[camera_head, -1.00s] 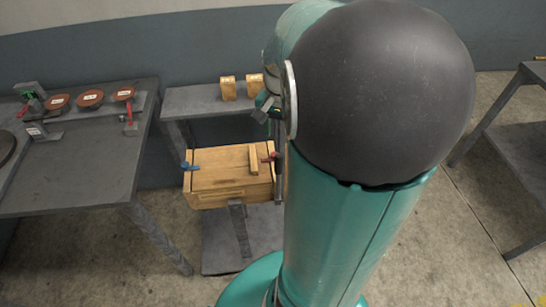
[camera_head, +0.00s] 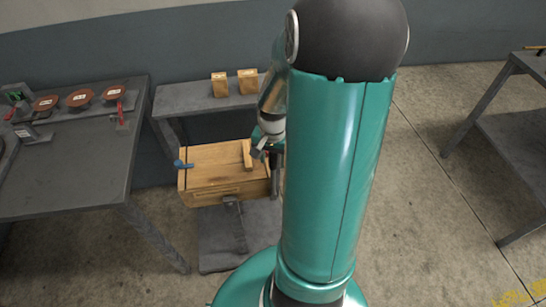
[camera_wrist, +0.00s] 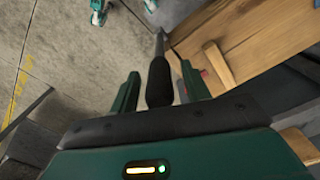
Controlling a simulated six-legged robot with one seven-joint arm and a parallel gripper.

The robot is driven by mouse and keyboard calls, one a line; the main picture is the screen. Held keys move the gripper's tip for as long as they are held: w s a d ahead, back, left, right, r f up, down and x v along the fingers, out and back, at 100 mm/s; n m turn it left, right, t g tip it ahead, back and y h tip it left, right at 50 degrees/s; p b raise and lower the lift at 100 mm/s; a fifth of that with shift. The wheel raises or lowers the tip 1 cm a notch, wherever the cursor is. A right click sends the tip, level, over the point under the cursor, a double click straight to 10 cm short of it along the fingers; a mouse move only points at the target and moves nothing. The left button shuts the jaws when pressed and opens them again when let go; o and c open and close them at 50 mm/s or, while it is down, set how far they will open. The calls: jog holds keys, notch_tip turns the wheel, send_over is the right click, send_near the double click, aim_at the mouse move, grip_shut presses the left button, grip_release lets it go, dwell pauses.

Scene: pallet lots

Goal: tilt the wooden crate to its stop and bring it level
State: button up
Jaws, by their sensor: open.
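The wooden crate (camera_head: 212,188) sits level, as far as I can tell, on a grey stand, with a wooden batten (camera_head: 247,154) on its lid and a blue clamp (camera_head: 183,165) at its left. My gripper (camera_head: 262,152) is at the crate's right side, partly hidden by my arm. In the wrist view my gripper (camera_wrist: 160,70) is open, with its two teal fingers on either side of a black handle grip (camera_wrist: 160,88) on a grey rod. Contact with the grip cannot be told. The crate (camera_wrist: 235,35) shows right of the fingers, with a small red part (camera_wrist: 205,80) beside them.
A grey table (camera_head: 70,165) at left holds several brown discs (camera_head: 80,98) and red-handled fixtures. A grey bench (camera_head: 185,100) behind the crate carries two wooden blocks (camera_head: 219,85). Another table (camera_head: 520,130) stands at far right. The floor between is clear.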

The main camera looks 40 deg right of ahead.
grip_shut()
jog(key=shift+a+r, duration=0.1)
jog(key=w+a+r+g+h, duration=0.2)
jog(key=w+a, duration=0.2)
jog(key=a, duration=0.2)
jog(key=w+a+r+g+h, duration=0.1)
jog(key=w+a+r+h, duration=0.1)
jog(key=w+a+h, duration=0.1)
jog(key=shift+w+a+r+g+h, duration=0.35)
jog(key=shift+w+a, duration=0.25)
jog(key=shift+a, duration=0.8)
jog(key=shift+w+a, duration=0.15)
jog(key=shift+a, duration=0.05)
